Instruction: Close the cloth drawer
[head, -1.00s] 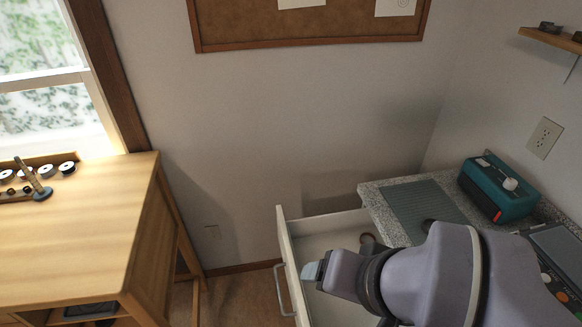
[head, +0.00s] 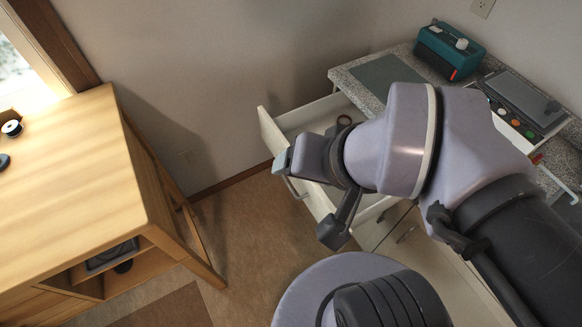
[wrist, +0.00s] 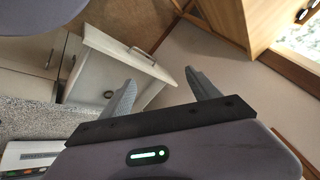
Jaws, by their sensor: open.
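The white drawer (head: 264,130) stands pulled out from the counter unit in the head view, its front panel facing left. A metal handle (head: 291,188) is on that front, partly covered by my gripper. The drawer front also shows in the wrist view (wrist: 118,48), with its handle (wrist: 143,55). My gripper (head: 307,197) is open, with its fingers apart near the drawer front. In the wrist view my gripper (wrist: 163,88) has nothing visible between its fingers. Whether a finger touches the drawer or handle cannot be told. No cloth is clearly visible.
A dark ring-shaped thing (head: 344,120) lies in the drawer. The speckled counter (head: 352,83) carries a teal box (head: 450,50) and a panel with buttons (head: 525,100). A wooden table (head: 75,190) stands at left. Open floor (head: 240,230) lies between table and drawer.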

